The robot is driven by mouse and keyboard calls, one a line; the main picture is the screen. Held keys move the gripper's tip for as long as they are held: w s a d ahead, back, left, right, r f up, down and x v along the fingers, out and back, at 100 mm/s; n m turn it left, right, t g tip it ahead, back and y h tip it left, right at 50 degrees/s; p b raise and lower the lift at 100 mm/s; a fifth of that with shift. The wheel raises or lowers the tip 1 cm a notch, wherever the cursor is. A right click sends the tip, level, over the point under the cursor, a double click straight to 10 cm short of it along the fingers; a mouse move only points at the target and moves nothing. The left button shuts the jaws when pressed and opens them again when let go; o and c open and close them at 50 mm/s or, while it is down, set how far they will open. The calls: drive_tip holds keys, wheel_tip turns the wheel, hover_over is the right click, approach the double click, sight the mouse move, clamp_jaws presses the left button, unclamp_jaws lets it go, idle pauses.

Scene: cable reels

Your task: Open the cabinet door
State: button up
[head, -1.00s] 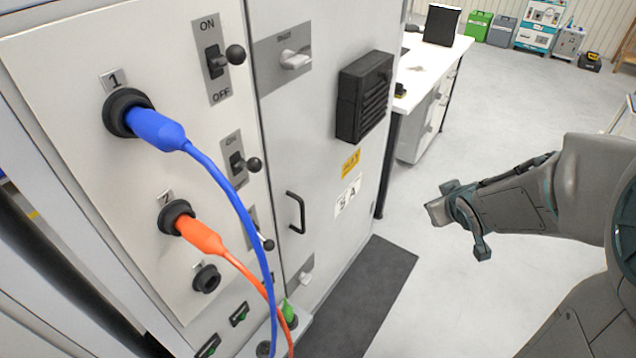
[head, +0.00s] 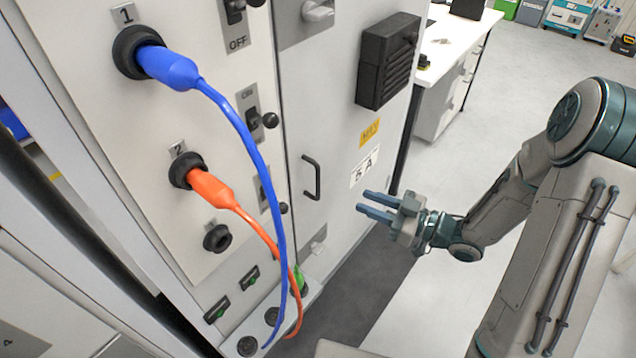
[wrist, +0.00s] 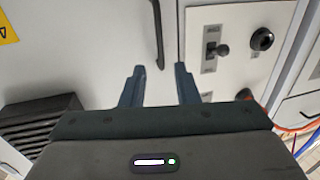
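The cabinet door (head: 335,120) is a light grey panel and looks shut. Its black bar handle (head: 312,177) stands upright near the door's left edge. Latches sit above the handle (head: 318,11) and below it (head: 314,246). My gripper (head: 362,203) is to the right of the handle and a little lower, apart from it, with its two blue fingers pointing left toward the door. The gripper is open and empty. In the wrist view, the fingers (wrist: 159,84) are spread, and the handle (wrist: 158,35) shows beyond them, between their lines.
A panel with a blue plug (head: 165,66), an orange plug (head: 207,186) and toggle switches is left of the door. Their cables hang to the left of the handle. A black vent box (head: 388,62) juts from the door. A dark mat (head: 350,290) lies on the floor.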

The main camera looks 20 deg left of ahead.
drive_tip(key=p, duration=0.1)
hover_over(318, 199)
drive_tip(key=shift+w+a, duration=0.15)
drive_tip(key=shift+w, duration=0.15)
clamp_jaws()
